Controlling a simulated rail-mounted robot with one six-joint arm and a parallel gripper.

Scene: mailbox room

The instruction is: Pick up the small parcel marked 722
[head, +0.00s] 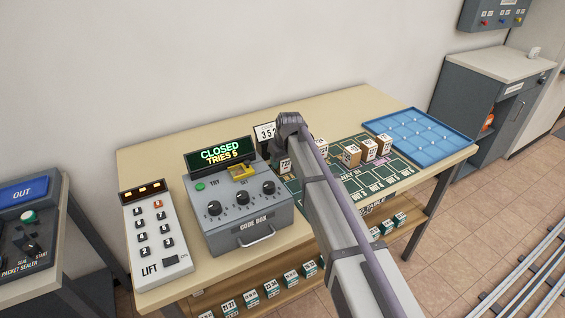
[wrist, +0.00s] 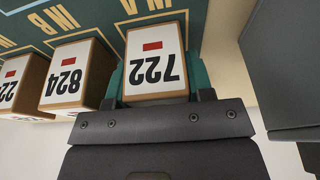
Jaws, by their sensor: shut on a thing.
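The small parcel marked 722 (wrist: 152,62) is a brown box with a white label and a red bar. In the wrist view it sits between the teal fingers of my gripper (wrist: 156,78), which is shut on it. Whether its underside touches the mat is hidden.
Parcel 824 (wrist: 77,75) stands close beside it, with another parcel (wrist: 22,85) beyond. The green mat (head: 385,178) carries more parcels (head: 369,149). A blue tray (head: 420,133) lies right; the code box (head: 238,212), reading CLOSED, stands left.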

